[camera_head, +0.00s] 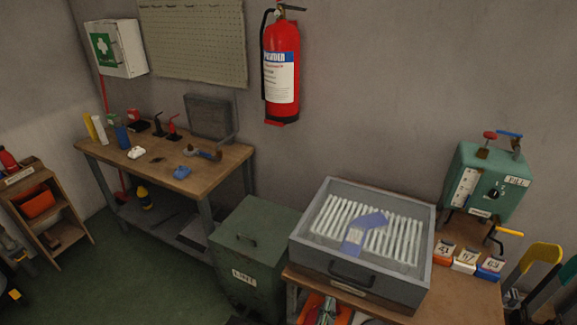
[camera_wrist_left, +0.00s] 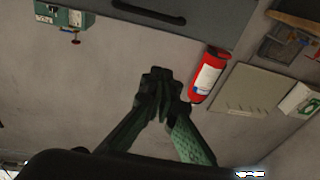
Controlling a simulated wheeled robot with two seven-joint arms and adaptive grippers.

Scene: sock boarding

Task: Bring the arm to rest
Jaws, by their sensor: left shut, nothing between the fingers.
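My left gripper (camera_wrist_left: 160,78) shows in the left wrist view with its dark green fingers together, shut and empty. They appear in front of the plain grey wall and touch nothing that I can see. In the head view only a small greenish-grey part, possibly this gripper, shows at the bottom edge in front of the drawer. A blue sock (camera_head: 365,230) lies bent on the white ribs inside the grey drawer (camera_head: 362,284). My right gripper is not in either view.
A green lidded bin (camera_head: 250,262) stands left of the drawer. A green machine (camera_head: 488,185) and numbered blocks (camera_head: 464,261) are at the right. A fire extinguisher (camera_head: 281,75) hangs on the wall. A workbench (camera_head: 215,170) with tools is at the left.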

